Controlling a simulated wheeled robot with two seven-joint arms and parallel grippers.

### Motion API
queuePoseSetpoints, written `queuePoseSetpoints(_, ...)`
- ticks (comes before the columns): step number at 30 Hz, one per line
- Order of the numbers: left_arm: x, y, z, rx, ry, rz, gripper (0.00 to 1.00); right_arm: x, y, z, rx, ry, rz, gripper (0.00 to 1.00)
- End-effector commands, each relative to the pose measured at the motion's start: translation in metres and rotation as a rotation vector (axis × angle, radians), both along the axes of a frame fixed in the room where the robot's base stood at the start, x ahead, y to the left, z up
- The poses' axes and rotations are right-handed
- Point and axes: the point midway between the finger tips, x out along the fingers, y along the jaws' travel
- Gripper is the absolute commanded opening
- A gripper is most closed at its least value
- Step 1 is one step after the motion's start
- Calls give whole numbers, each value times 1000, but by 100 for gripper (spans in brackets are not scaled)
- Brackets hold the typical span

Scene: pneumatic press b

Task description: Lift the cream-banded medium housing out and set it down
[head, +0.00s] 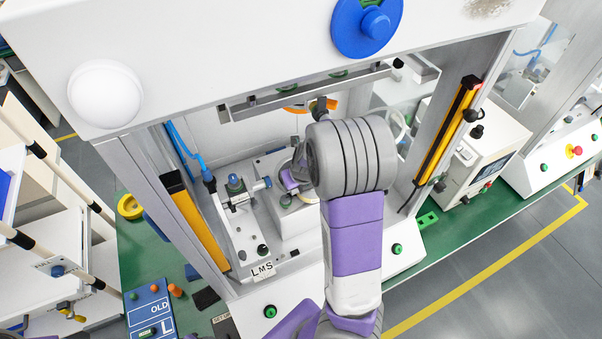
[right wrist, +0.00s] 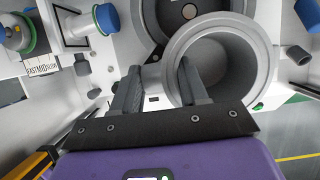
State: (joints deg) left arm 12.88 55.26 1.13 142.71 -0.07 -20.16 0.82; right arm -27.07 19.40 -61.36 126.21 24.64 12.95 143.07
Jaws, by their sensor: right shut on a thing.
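The grey, round, hollow housing (right wrist: 222,58) shows in the right wrist view with its open mouth toward the camera. I cannot make out a cream band on it. My right gripper (right wrist: 160,68) is shut on the housing's wall, one finger inside the mouth and the other outside. In the head view my own right arm reaches into the press and hides most of the gripper and the housing. I cannot tell whether the housing touches what is below it. My left gripper is not in view.
The press (head: 190,75) frames the work space with a yellow bar on each side. A small fixture (head: 238,190) with a clamp stands left of my arm. A dark round part (right wrist: 190,12) lies beside the housing.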

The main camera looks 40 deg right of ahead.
Motion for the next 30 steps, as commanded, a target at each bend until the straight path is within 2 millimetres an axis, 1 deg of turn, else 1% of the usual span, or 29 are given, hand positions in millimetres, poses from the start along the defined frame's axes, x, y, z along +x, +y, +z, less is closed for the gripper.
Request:
queuePoseSetpoints(24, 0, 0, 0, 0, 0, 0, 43, -59, 18, 2, -7, -6, 3, 0)
queuePoseSetpoints(30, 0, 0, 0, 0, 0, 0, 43, -70, 21, 2, -7, -6, 1, 0)
